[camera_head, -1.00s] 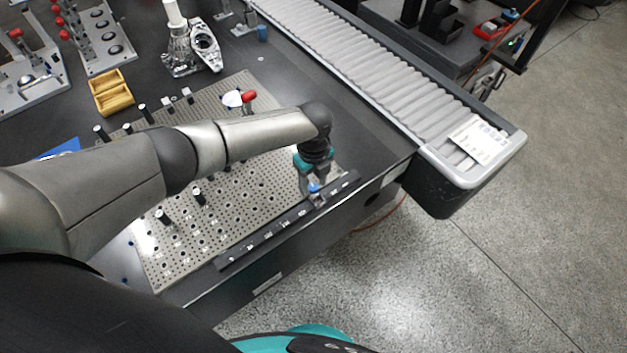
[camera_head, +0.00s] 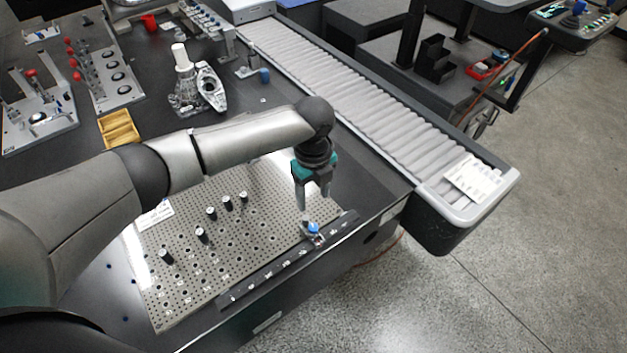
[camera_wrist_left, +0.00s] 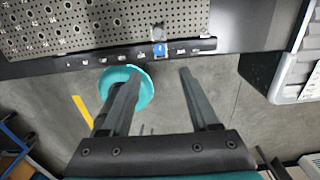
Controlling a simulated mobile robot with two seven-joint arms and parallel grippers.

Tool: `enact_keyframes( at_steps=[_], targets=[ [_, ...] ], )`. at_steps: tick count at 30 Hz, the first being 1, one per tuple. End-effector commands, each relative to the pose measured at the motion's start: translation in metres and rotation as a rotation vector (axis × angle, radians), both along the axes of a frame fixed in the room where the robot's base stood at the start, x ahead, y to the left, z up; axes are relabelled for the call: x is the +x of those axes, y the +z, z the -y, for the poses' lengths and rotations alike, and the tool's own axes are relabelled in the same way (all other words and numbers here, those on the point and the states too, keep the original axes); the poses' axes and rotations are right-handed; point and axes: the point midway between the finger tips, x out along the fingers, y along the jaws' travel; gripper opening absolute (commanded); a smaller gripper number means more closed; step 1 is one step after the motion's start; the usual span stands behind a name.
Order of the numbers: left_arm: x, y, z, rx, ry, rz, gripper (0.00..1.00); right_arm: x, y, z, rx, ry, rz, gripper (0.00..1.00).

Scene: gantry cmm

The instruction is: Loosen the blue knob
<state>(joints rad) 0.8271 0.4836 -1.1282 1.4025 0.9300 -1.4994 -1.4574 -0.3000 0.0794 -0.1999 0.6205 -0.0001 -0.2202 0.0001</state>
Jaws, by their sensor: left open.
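The blue knob (camera_head: 313,228) sits on a small metal fixture at the dark rail (camera_head: 270,276) along the front edge of the perforated plate (camera_head: 175,295). My left gripper (camera_head: 314,204) is open and empty, pointing down just above the knob, with its fingers apart from it. In the left wrist view the blue knob (camera_wrist_left: 160,49) lies beyond the two spread fingertips (camera_wrist_left: 160,75), roughly centred between them. My right gripper is in neither view.
Several black pegs with light tops (camera_head: 201,234) stand on the plate. A roller conveyor (camera_head: 400,140) runs along the right side. A yellow wooden box (camera_head: 118,129) and a grey casting (camera_head: 212,88) stand farther back. The floor (camera_head: 500,290) at the right front is clear.

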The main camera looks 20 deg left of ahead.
Motion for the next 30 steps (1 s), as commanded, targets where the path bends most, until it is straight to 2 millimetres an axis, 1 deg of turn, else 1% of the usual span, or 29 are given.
enact_keyframes(
  at_steps=[1, 3, 6, 9, 25, 28, 30],
  targets=[
    [0.0, 0.01, 0.0, 0.0, -0.002, 0.001, 0.62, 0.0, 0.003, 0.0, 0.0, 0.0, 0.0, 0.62],
    [0.0, 0.019, 0.0, 0.001, -0.001, 0.001, 0.62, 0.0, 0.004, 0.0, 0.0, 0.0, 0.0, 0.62],
    [0.0, 0.027, 0.0, 0.001, 0.0, 0.001, 0.62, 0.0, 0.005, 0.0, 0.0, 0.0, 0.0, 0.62],
    [0.0, 0.031, 0.0, 0.001, 0.0, -0.001, 0.62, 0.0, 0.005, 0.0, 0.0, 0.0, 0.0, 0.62],
    [-0.001, 0.031, 0.0, 0.0, 0.0, -0.001, 0.62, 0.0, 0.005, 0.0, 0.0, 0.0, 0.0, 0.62],
    [-0.006, 0.027, 0.007, -0.012, 0.011, -0.003, 0.62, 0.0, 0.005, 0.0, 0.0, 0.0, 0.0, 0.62],
    [-0.015, 0.022, 0.018, -0.034, 0.036, -0.002, 0.62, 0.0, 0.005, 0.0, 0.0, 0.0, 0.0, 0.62]
  ],
)
